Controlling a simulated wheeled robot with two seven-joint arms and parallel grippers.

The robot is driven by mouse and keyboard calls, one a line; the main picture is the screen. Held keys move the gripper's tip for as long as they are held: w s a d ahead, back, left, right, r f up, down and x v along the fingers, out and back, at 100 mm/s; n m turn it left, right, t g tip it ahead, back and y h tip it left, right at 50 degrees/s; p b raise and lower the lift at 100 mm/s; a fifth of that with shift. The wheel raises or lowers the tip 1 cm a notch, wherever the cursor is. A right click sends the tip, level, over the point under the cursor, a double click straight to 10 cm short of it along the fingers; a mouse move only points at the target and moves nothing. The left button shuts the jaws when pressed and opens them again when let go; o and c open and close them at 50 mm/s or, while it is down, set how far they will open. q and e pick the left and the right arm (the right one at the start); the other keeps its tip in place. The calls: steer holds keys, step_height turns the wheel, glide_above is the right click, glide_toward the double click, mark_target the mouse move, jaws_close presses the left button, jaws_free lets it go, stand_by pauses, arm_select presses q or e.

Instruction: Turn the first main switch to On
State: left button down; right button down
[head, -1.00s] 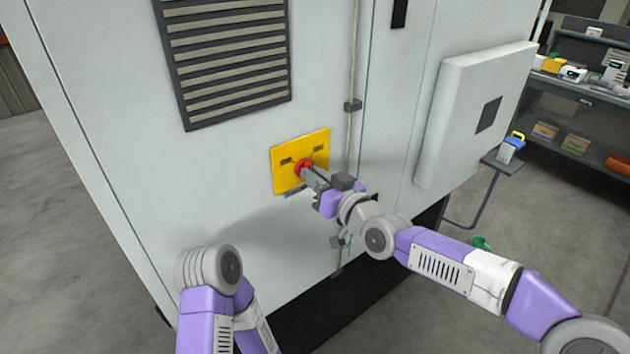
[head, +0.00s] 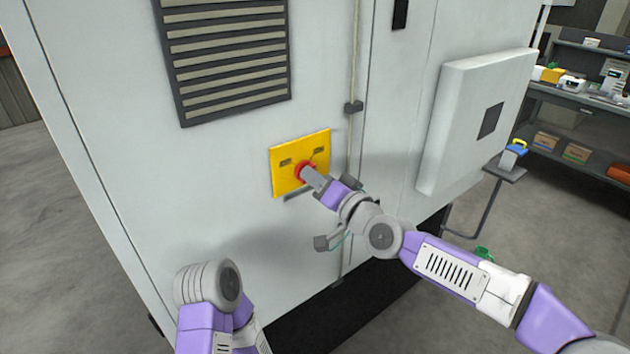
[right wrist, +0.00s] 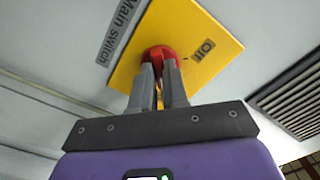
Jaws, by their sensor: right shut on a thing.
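The main switch is a red rotary knob (head: 303,168) on a yellow plate (head: 283,181), fixed to the light grey cabinet wall. My right gripper (head: 309,175) reaches it from the lower right and is shut on the knob. In the right wrist view the two grey fingers (right wrist: 161,80) stand on either side of the red knob (right wrist: 159,54) and partly hide it. A label on the plate (right wrist: 203,48) there seems to read "Off"; a grey strip (right wrist: 121,30) beside the plate reads "Main switch". My left gripper is out of view.
A dark louvred vent (head: 228,60) is above the plate. A thin vertical conduit (head: 354,75) runs right of it. A raised box panel (head: 475,120) juts from the cabinet further right. Shelves (head: 585,105) stand at the far right.

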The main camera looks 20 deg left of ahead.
stand_by(0.4)
steer(key=c, duration=1.1)
jaws_free()
steer(key=shift+c, duration=0.2)
steer(key=v, duration=0.7)
steer(key=shift+s+d+b, duration=0.15)
steer(key=shift+d+b, duration=0.1)
steer(key=shift+b, duration=0.15)
